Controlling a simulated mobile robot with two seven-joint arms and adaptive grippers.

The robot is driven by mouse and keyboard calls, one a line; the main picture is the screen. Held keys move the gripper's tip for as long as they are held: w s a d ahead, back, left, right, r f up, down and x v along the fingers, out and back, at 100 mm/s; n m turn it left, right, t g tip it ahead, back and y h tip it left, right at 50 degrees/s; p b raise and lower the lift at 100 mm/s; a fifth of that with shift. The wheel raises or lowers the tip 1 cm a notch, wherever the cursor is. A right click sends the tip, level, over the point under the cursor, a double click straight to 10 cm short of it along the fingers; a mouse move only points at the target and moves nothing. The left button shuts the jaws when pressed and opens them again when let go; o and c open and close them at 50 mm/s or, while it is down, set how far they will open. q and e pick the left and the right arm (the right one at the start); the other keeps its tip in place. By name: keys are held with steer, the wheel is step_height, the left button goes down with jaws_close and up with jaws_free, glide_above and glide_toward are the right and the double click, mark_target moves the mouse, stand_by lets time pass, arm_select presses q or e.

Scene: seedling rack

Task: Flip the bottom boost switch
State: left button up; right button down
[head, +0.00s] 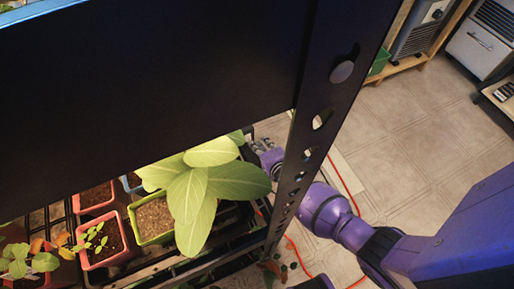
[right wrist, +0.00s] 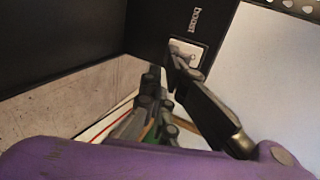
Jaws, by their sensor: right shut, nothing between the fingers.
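The boost switch (right wrist: 188,50) shows in the right wrist view as a pale plate on a dark panel, under a "boost" label. My right gripper (right wrist: 163,72) is shut and empty, with one fingertip overlapping the plate's lower left part. I cannot tell whether it touches the switch, and its rocker position is unclear. In the head view the right gripper (head: 257,145) is partly hidden behind the rack post and a big leaf. The switch is not visible there. My left gripper is not in view.
The dark seedling rack's post (head: 307,125) stands in front of my right arm. A green pot (head: 152,239) with a large-leafed plant and red pots (head: 103,262) sit on the lower shelf. A red cable (head: 343,180) runs along the floor. Tiled floor at right is clear.

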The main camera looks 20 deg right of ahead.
steer(key=shift+w, duration=0.15)
steer(key=shift+w+f+b, duration=0.45)
steer(key=shift+f+b, duration=0.05)
steer(key=shift+b, duration=0.25)
steer(key=shift+r, duration=0.25)
steer(key=shift+r+p, duration=0.85)
steer(key=shift+p, duration=0.1)
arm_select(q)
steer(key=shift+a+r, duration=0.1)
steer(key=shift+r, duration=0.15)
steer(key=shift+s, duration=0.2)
